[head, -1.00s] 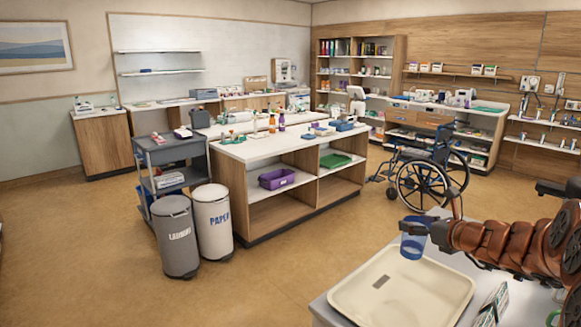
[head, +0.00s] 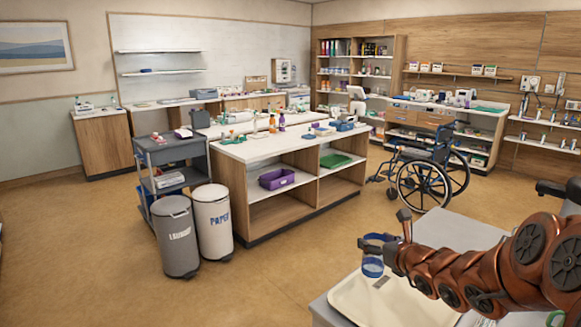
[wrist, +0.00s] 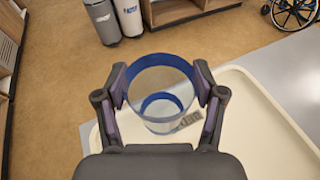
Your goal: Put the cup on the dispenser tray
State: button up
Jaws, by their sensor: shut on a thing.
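A clear cup with blue bands (head: 373,266) is in my gripper (head: 380,244), above the left back part of a cream tray (head: 350,308) on the near table. In the wrist view the cup (wrist: 160,108) sits between the two fingers of my gripper (wrist: 161,84), which press on its sides. I look down into its open top, and it appears empty. The cream tray (wrist: 265,135) lies below it, with a small grey patch. My arm hides much of the tray in the head view. I cannot tell whether this is the dispenser tray.
The near grey table (head: 440,232) has free surface behind the tray. A wheelchair (head: 425,180) stands beyond it. A laundry bin (head: 176,237) and a paper bin (head: 212,222) stand by a white-topped island (head: 262,150). Open floor lies between the bins and the table.

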jog(key=shift+s+a+r, duration=0.1)
jog(key=shift+a, duration=1.85)
jog(key=shift+d, duration=0.1)
